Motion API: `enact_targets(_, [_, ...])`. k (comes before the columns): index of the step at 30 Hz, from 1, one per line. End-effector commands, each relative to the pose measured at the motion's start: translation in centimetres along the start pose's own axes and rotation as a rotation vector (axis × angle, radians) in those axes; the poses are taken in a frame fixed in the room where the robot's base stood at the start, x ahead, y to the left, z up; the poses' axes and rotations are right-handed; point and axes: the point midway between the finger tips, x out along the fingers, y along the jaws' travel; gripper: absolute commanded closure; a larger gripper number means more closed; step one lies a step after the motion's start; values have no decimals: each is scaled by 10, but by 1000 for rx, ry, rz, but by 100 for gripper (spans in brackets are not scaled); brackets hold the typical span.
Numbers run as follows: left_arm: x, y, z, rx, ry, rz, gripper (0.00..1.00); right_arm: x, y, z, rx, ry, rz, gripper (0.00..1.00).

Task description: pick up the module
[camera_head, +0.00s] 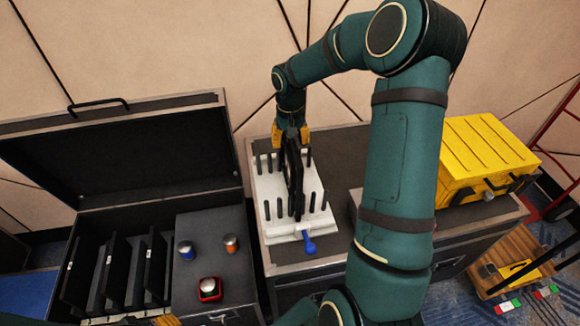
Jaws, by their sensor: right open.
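A dark, flat module (295,185) stands on edge in a white rack (270,234) with black pegs, on the dark cabinet in the middle. My right gripper (291,136), with yellow-orange pads, is above the rack at the module's far upper end. It is open, with the module's top between or just below its fingers; contact cannot be made out. Several black panels (114,265) stand upright in the open case at left. A small orange part (165,320) at the bottom edge may belong to my left gripper; its jaws are not visible.
A blue-handled tool (309,244) lies at the rack's front. Blue (186,250), orange (231,243) and red (209,289) small items sit on the case's grey surface. A yellow toolbox (485,150) stands at right. The raised case lid (130,150) is left of my right gripper.

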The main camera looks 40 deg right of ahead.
Motion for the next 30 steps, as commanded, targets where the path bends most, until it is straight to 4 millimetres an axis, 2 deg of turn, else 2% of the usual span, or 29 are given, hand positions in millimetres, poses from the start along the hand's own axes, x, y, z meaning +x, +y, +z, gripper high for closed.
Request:
enact_targets(3, [2, -1, 1, 1, -2, 0, 53, 12, 0, 0, -1, 0, -1, 50])
enact_targets(10, [2, -1, 1, 1, -3, 0, 53, 12, 0, 0, -2, 1, -1, 50])
enact_targets(14, [2, -1, 1, 1, -3, 0, 53, 12, 0, 0, -1, 1, -1, 96])
enact_targets(15, [2, -1, 1, 1, -3, 0, 53, 12, 0, 0, -1, 1, -1, 100])
enact_targets(30, [2, -1, 1, 1, -2, 0, 53, 11, 0, 0, -1, 2, -1, 100])
